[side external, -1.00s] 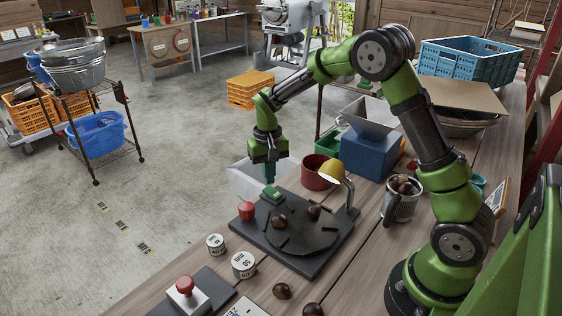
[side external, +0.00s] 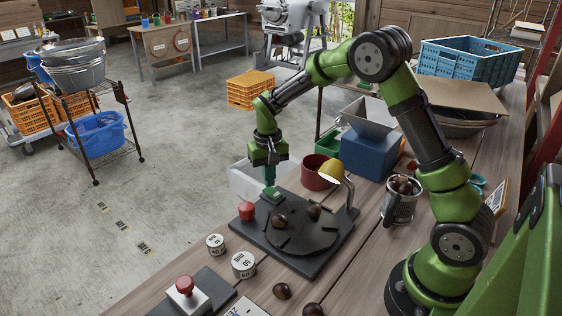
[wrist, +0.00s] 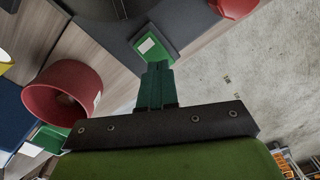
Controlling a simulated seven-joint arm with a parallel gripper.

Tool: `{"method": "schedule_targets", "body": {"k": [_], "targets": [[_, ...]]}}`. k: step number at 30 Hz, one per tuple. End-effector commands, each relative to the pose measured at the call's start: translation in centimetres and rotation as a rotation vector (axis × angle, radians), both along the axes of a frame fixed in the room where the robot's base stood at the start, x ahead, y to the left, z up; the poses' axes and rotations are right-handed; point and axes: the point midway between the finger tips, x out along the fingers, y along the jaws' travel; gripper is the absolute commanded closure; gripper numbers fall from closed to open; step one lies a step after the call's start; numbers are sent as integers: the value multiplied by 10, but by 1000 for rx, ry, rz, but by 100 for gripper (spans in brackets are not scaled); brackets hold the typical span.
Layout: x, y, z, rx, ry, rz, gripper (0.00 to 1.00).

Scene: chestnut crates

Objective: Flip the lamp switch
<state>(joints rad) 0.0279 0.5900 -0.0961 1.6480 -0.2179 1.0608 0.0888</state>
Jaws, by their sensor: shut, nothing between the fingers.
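The lamp has a yellow shade (side external: 332,174) on a bent stand at the right edge of a dark board (side external: 318,262). A small green switch box (side external: 271,195) sits at the board's far left corner. In the wrist view, the switch box (wrist: 152,44) shows a white rocker on its top. My gripper (side external: 269,184) is shut and empty, pointing down right above the switch. In the wrist view, its green fingertips (wrist: 156,66) overlap the near edge of the switch box. I cannot tell whether they touch it.
A red knob (side external: 246,210) stands left of the switch. A red pot (side external: 317,174) and a clear bin (side external: 247,182) stand behind the board. A round dark disc (side external: 302,236) carries chestnuts. A blue box (side external: 368,154) stands to the right.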

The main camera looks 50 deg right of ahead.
Motion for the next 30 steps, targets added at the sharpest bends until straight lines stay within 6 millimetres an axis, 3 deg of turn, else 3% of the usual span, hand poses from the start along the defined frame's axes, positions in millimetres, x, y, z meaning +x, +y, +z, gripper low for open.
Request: {"method": "schedule_targets", "body": {"k": [30], "targets": [[-1,0,-16,1,2,-1,100]]}}
